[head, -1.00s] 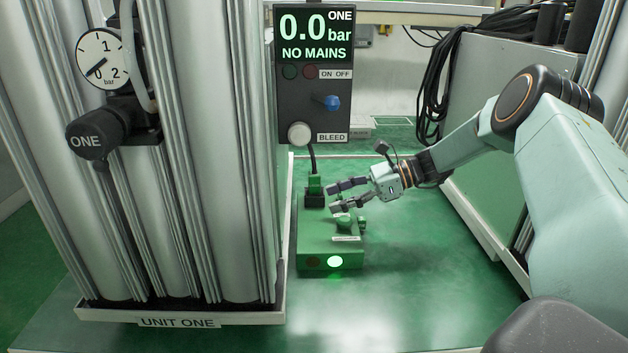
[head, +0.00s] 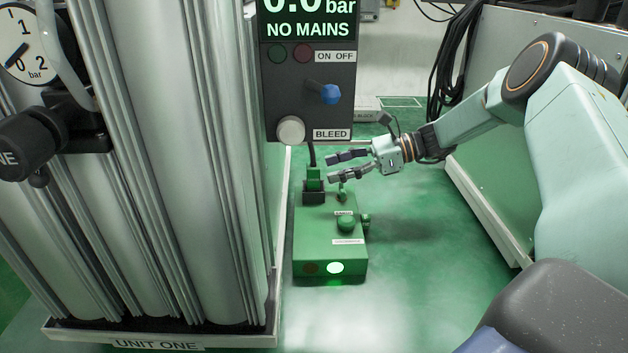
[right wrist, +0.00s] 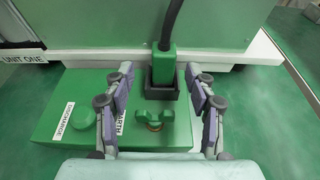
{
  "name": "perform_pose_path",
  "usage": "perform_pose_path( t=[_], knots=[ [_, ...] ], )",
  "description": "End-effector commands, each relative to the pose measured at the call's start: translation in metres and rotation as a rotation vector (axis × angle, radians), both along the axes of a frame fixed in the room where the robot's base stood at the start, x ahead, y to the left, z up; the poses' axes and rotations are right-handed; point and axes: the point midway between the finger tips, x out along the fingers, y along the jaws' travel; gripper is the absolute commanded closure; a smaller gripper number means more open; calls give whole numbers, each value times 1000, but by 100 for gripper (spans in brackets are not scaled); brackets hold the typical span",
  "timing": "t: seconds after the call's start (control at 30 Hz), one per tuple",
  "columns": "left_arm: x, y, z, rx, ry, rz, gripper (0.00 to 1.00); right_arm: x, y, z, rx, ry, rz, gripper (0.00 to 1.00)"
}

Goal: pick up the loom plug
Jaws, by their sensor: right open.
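The loom plug (head: 314,178) is a green block with a black cable rising from its top. It sits upright in a black socket (head: 314,197) at the back end of a green box (head: 318,238). My right gripper (head: 332,167) is open and empty, just right of the plug in the head view. In the right wrist view the plug (right wrist: 163,68) and socket (right wrist: 163,92) lie ahead between the two spread fingertips (right wrist: 160,74), with a gap on both sides. My left gripper is not in view.
The control panel (head: 310,90) reads NO MAINS and hangs above the plug. Tall metal columns (head: 180,160) stand left. Green floor (head: 420,250) is clear at right.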

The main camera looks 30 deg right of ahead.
Motion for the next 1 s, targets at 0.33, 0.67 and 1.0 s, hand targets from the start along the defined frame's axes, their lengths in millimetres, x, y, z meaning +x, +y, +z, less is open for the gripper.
perform_pose_path(
  t=[0.33, 0.67, 1.0],
  knots=[
    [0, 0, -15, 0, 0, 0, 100, 25, 37, -17, -1, 2, 1, 44],
    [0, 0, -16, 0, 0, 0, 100, 33, 45, -18, -1, 0, -1, 44],
    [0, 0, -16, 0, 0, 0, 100, 34, 44, -18, 0, 0, -1, 68]
  ],
)
